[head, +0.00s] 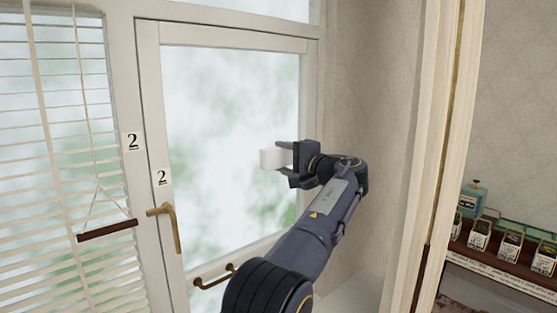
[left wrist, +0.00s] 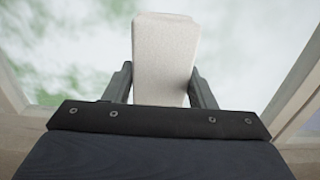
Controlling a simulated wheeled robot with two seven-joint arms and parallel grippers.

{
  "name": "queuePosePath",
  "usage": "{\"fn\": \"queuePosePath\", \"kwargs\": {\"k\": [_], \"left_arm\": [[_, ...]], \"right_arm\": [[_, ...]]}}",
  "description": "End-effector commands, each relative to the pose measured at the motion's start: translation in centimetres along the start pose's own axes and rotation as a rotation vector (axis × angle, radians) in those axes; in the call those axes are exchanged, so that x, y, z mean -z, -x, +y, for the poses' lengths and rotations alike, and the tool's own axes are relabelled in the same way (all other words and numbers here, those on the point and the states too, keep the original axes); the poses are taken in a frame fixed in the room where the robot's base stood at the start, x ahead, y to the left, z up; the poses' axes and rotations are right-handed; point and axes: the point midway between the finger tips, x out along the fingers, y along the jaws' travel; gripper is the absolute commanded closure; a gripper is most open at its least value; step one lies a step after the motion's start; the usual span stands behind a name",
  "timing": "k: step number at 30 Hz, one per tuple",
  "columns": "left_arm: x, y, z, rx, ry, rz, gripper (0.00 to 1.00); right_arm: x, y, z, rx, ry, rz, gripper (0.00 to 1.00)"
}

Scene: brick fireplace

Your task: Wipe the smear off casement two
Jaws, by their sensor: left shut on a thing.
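Casement two (head: 150,110) is a white-framed window with a "2" label (head: 162,177) on its sash and another "2" (head: 133,141) on the fixed frame. Its pane (head: 220,130) looks cloudy white and green; I cannot pick out a distinct smear. A brass handle (head: 165,213) is on the sash's left side. My left gripper (head: 285,160) is shut on a white block (head: 268,158), in front of the pane's right half. In the left wrist view the block (left wrist: 165,55) sits between both fingers, with the pane behind it. Contact with the glass cannot be told. My right gripper is out of view.
A slatted blind (head: 60,150) with a cord and dark bar (head: 107,230) hangs at left. A second dark handle (head: 214,277) is on the sash's bottom rail. A pale wall post (head: 430,130) stands at right, with a shelf of small boxes (head: 480,234) beyond.

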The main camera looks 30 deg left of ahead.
Motion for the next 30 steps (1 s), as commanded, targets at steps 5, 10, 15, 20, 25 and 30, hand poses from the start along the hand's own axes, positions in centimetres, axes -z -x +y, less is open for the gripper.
{"fn": "queuePosePath", "kwargs": {"k": [5,10,15,20,25,30], "left_arm": [[0.0,0.2,-0.1,0.000,0.000,0.000,0.68],[0.0,0.2,-0.1,0.000,0.000,0.000,0.68],[0.0,1.1,0.0,0.001,0.000,0.002,0.68],[0.0,2.6,0.0,0.001,0.001,0.002,0.68],[0.0,3.2,-0.1,0.001,0.000,0.000,0.68],[0.0,3.2,-0.1,0.001,0.000,0.000,0.68]], "right_arm": [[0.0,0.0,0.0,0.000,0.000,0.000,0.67],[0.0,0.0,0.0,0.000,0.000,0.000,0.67],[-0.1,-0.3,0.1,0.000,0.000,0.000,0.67],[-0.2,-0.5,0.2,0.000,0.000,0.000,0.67],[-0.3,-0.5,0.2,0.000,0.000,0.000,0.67],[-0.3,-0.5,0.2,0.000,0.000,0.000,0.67]]}}
